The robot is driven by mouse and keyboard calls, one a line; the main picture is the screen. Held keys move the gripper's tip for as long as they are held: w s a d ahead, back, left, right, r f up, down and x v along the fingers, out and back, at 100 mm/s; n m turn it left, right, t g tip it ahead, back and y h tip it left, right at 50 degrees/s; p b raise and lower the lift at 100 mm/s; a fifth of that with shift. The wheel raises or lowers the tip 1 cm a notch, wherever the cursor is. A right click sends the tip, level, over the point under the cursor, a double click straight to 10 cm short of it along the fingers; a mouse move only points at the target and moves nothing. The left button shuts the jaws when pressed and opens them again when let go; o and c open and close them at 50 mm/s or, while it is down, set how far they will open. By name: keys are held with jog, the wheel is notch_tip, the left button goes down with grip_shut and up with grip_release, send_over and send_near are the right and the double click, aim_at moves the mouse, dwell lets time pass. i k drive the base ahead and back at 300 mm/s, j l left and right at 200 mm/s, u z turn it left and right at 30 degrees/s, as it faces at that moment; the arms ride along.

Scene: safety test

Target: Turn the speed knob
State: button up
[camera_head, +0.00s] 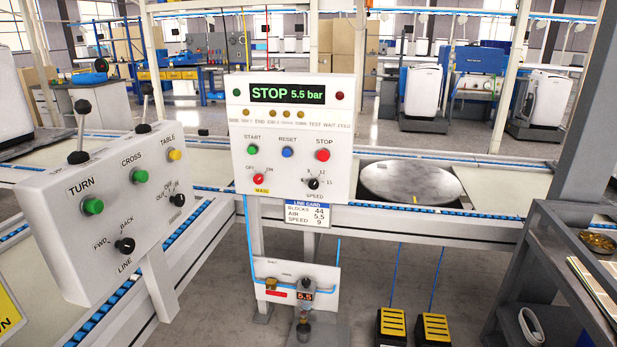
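The speed knob (313,184) is a small black knob with a light pointer mark. It sits at the lower right of the white upright control panel (295,167), above the label SPEED. Numbers around it include 9, 12 and 15; its exact setting is too small to tell. A display (287,94) on the panel reads STOP 5.5 bar in green. A line card (306,215) under the panel lists blocks 44, air 5.5 and speed 9. My gripper is not in view.
A red main switch (259,179) is left of the knob, and a red STOP button (323,155) is just above it. A second tilted panel (105,205) with levers stands at left. A round metal plate (411,182) lies at right. Two yellow-black pedals (391,325) are on the floor.

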aim_at(314, 184)
jog(key=i+l+u, duration=0.1)
jog(key=i+l, duration=0.55)
jog(key=i, duration=0.1)
